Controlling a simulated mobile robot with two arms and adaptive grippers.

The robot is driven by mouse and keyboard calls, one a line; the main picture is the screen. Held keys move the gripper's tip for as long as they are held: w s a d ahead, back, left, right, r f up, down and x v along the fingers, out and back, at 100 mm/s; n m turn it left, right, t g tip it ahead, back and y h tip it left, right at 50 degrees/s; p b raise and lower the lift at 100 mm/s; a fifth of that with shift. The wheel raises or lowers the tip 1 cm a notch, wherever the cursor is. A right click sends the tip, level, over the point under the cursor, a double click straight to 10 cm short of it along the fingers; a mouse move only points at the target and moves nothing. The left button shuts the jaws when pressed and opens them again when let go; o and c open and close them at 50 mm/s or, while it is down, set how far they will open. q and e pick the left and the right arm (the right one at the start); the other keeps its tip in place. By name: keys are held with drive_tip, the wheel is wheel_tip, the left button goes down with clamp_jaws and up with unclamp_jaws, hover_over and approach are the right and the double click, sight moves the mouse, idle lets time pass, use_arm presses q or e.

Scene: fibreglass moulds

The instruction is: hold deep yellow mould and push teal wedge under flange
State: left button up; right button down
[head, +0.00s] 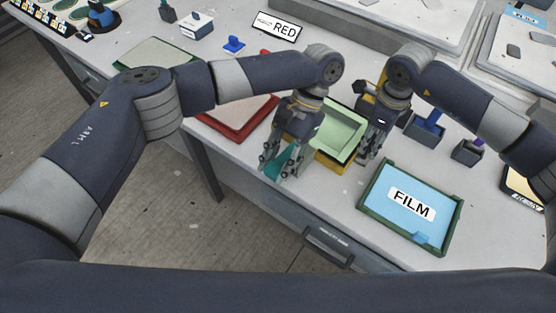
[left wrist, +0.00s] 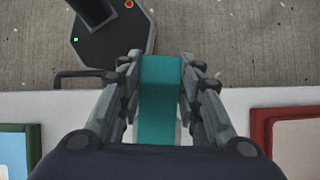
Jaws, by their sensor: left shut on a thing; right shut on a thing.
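The deep yellow mould (head: 329,167) stands near the front of the table, with a pale green part (head: 340,133) in its opening. My right gripper (head: 366,152) is shut on the mould at its right side. My left gripper (head: 276,168) is just left of the mould, pointing down, and is shut on the teal wedge (head: 285,166). The left wrist view shows the teal wedge (left wrist: 160,98) between both fingers. The mould is outside that view. My left gripper partly hides the mould's left side, and I cannot tell whether the wedge touches the flange.
A red-rimmed tray (head: 228,132) lies to the left, and a green-framed tray marked FILM (head: 399,232) to the right. Grey bins (head: 467,153) stand behind it at the right. The table's front edge is close to the wedge.

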sight(289, 154)
use_arm(q)
drive_tip(key=shift+w+d+r+g+y, duration=0.15)
drive_tip(key=shift+g+y, duration=0.15)
drive_tip(key=shift+g, duration=0.2)
drive_tip(key=shift+w+d+f, duration=0.45)
drive_tip(key=shift+w+f, duration=0.15)
drive_tip(key=shift+f, duration=0.2)
drive_tip(key=shift+w+d+f, duration=0.4)
drive_tip(key=shift+w+f, duration=0.15)
drive_tip(key=shift+f, duration=0.2)
